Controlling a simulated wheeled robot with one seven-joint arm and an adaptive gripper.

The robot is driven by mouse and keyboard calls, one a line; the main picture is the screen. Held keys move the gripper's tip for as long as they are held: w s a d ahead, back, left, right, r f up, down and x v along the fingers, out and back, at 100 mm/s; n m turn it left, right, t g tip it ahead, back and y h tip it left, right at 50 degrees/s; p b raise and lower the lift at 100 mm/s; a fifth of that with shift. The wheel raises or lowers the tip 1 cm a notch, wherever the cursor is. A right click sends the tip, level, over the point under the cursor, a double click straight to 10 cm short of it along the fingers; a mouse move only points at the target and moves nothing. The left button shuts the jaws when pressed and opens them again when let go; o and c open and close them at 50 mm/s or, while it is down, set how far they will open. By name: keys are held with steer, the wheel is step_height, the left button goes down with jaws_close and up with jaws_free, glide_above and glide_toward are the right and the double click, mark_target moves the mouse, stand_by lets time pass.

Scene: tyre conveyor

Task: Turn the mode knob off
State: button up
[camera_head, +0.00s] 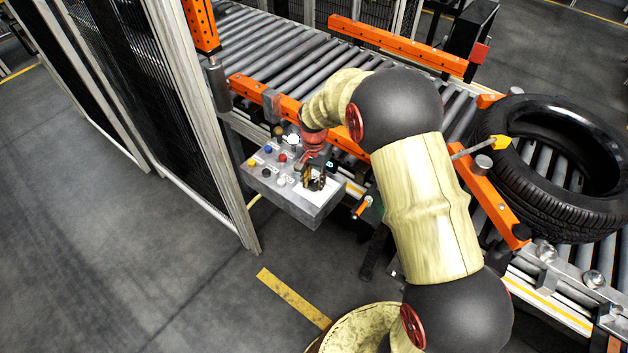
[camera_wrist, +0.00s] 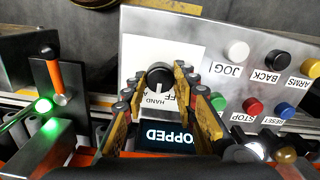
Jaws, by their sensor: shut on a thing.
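The mode knob (camera_wrist: 159,76) is black and round with a white pointer mark. It sits on a white plate of the control box in the wrist view. Beside it I read the label HAND and part of a label that looks like OFF; the fingers hide other lettering. My gripper (camera_wrist: 158,82) is shut on the knob, one yellow-and-black finger on each side. In the head view my gripper (camera_head: 315,174) is over the right part of the grey control box (camera_head: 308,211), and the knob is hidden there. A dark display (camera_wrist: 166,138) reads "OPPED", partly covered.
Push buttons, including red STOP (camera_wrist: 252,106) and blue RESET (camera_wrist: 285,110), lie beside the right finger. An orange-handled lever (camera_wrist: 56,76) stands left of the box. The roller conveyor (camera_head: 290,58) with a tyre (camera_head: 530,190) is behind; a mesh fence (camera_head: 165,90) is left.

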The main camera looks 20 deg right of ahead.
steer(key=c, duration=0.4)
steer(key=shift+n, duration=0.4)
steer(key=n+p, duration=0.1)
steer(key=n, duration=0.2)
steer(key=shift+n, duration=0.3)
steer(key=shift+c, duration=0.2)
steer(key=shift+n+p, duration=0.5)
steer(key=shift+n, duration=1.8)
steer(key=o, duration=1.2)
steer(key=shift+c, duration=0.2)
